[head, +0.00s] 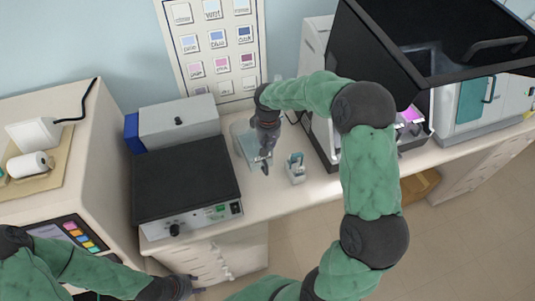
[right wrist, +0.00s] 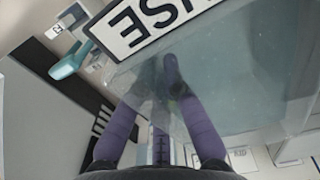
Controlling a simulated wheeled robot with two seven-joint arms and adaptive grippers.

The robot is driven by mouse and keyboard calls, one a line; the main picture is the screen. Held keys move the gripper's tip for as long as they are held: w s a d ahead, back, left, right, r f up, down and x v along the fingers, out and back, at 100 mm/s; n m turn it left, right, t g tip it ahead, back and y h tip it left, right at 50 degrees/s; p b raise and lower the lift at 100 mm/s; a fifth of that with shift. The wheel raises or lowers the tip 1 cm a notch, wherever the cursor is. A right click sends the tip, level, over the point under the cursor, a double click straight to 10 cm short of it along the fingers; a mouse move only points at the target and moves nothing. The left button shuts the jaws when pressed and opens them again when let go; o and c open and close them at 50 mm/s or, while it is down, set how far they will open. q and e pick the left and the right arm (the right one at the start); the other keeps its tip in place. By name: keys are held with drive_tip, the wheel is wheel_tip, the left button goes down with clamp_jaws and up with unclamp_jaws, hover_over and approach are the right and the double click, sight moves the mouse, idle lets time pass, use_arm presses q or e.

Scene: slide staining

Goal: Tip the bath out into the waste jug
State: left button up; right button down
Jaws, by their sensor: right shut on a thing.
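A clear glass-like bath (head: 241,146) is on or just above the counter, between the black-topped device and the wall chart. My right gripper (head: 267,160) reaches down at its right side. In the right wrist view its purple fingers (right wrist: 165,95) are shut on the clear wall of the bath (right wrist: 245,85), beside a white label (right wrist: 150,22) whose visible letters end in "USE". I cannot tell whether the bath has lifted or what liquid it holds. My left gripper (head: 188,287) is low at the bottom edge, apart from everything; its opening is unclear. I cannot make out the waste jug.
A small white holder with a teal part (head: 295,169) stands right of the bath. A black-topped device (head: 187,178) and a grey box (head: 177,122) stand to the left. A machine with a raised dark lid (head: 395,45) stands to the right. The counter front between is clear.

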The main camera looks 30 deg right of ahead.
drive_tip(key=w+d+r+n+p, duration=0.1)
drive_tip(key=w+d+p, duration=0.2)
drive_tip(key=w+p, duration=0.3)
drive_tip(key=w+d+r+p, duration=0.2)
drive_tip(key=w+p, duration=0.5)
drive_tip(key=w, duration=0.8)
drive_tip(key=shift+d+r+n, duration=0.15)
drive_tip(key=shift+d+n, duration=0.25)
drive_tip(key=shift+d, duration=0.45)
drive_tip(key=shift+r, duration=0.1)
